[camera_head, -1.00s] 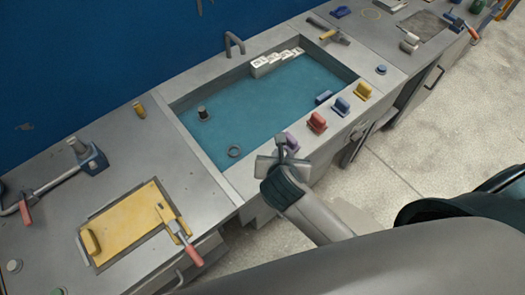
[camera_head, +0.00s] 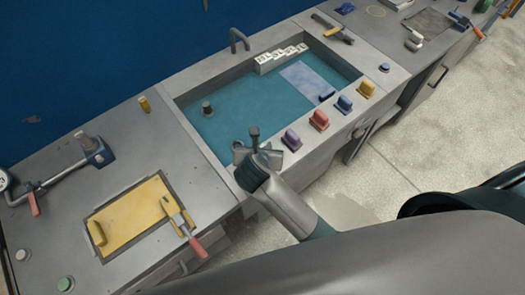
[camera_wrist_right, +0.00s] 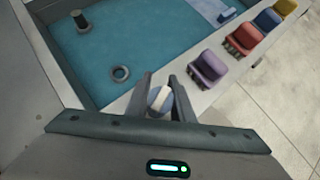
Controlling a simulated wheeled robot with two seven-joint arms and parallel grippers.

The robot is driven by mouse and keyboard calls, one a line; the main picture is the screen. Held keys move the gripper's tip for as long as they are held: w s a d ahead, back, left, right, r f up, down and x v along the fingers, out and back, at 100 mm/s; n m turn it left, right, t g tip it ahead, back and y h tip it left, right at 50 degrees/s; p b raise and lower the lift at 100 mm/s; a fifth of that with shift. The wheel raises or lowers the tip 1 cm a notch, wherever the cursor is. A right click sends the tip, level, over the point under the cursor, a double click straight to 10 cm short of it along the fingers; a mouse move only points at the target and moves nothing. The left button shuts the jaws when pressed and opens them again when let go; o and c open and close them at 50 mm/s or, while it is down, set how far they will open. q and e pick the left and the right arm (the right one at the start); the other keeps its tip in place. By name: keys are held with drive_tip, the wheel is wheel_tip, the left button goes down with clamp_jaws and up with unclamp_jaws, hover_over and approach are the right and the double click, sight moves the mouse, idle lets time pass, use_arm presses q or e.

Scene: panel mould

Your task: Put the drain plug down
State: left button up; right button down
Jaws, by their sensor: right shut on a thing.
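My right gripper (camera_head: 255,152) is at the near rim of the basin, left of the purple-handled piece. In the right wrist view, the fingers (camera_wrist_right: 176,98) close around a small round blue and white part of the held thing (camera_wrist_right: 160,98). My left gripper is not in view.
The basin (camera_head: 215,160) holds blue water. A dark cylinder (camera_head: 207,108) stands in it, and a pale blue sheet (camera_head: 307,80) shows at its right. Purple (camera_head: 291,139), red (camera_head: 319,120), blue (camera_head: 344,104) and yellow (camera_head: 366,89) pieces line the near rim.

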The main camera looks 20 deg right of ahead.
wheel_tip(320, 180, down, 3)
drive_tip(key=shift+r+p, duration=0.1)
drive_tip(key=shift+p, duration=0.4)
drive_tip(key=shift+f, duration=0.45)
drive_tip(key=shift+f, duration=0.1)
drive_tip(key=c, duration=1.5)
unclamp_jaws()
drive_tip(key=shift+c, duration=0.2)
drive_tip(key=b+v, duration=0.2)
drive_tip(key=v, duration=1)
